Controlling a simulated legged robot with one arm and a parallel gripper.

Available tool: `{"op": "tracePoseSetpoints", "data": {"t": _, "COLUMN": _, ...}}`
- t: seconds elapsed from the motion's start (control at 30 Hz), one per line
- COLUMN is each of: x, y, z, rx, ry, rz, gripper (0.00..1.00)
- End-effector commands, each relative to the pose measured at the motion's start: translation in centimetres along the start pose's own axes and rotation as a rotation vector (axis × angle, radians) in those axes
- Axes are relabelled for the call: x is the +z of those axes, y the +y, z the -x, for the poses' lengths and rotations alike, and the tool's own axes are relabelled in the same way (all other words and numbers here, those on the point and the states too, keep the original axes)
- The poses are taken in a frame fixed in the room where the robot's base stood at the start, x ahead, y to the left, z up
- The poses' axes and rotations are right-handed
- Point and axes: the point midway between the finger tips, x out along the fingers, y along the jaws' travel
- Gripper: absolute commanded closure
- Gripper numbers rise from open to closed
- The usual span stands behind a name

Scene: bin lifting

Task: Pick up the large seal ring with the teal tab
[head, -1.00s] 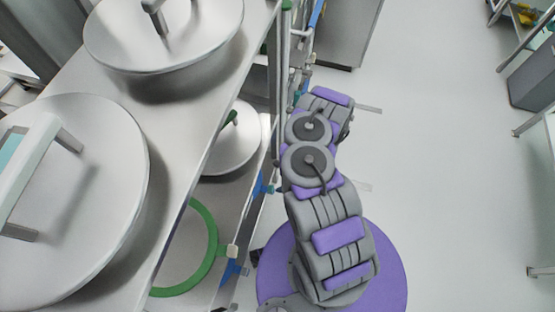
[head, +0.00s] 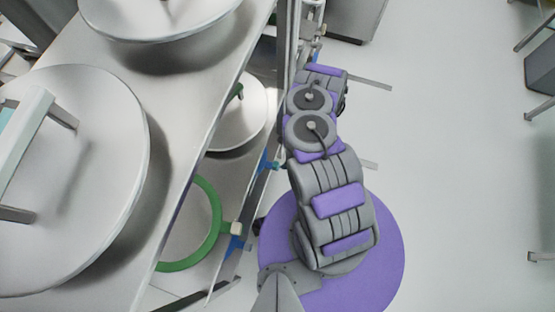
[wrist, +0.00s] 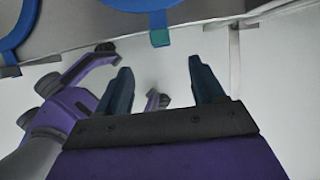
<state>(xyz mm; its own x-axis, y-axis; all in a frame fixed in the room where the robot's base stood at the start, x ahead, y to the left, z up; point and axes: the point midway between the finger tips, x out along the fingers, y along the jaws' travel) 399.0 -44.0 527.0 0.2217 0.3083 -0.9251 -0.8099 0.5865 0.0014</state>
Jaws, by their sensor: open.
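In the wrist view, my gripper (wrist: 161,85) is open, with its two dark blue fingers apart and nothing between them. A blue ring (wrist: 205,5) shows partly at the top edge of that view, and a teal tab (wrist: 160,38) hangs from it past the shelf edge. The tab is beyond the fingertips, centred between them and apart from them. Most of the ring is cut off. In the head view, a small teal piece (head: 277,166) shows at the shelf edge; I cannot tell if it is the same tab. My gripper's fingers are not visible there.
In the head view, a green ring (head: 213,222) with a beige tab lies on a lower shelf. Large lids (head: 105,150) cover the upper shelf (head: 165,170). The floor at right is open.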

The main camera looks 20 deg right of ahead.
Motion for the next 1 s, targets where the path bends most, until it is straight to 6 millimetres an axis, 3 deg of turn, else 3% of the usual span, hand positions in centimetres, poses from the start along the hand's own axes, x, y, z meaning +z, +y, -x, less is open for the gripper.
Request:
{"op": "tracePoseSetpoints", "data": {"t": 0.7, "x": -0.1, "y": 0.1, "z": -11.1, "rx": 0.000, "ry": -0.002, "rz": -0.001, "gripper": 0.32}}
{"op": "tracePoseSetpoints", "data": {"t": 1.0, "x": 0.0, "y": 0.0, "z": -13.1, "rx": -0.002, "ry": -0.002, "rz": -0.002, "gripper": 0.32}}
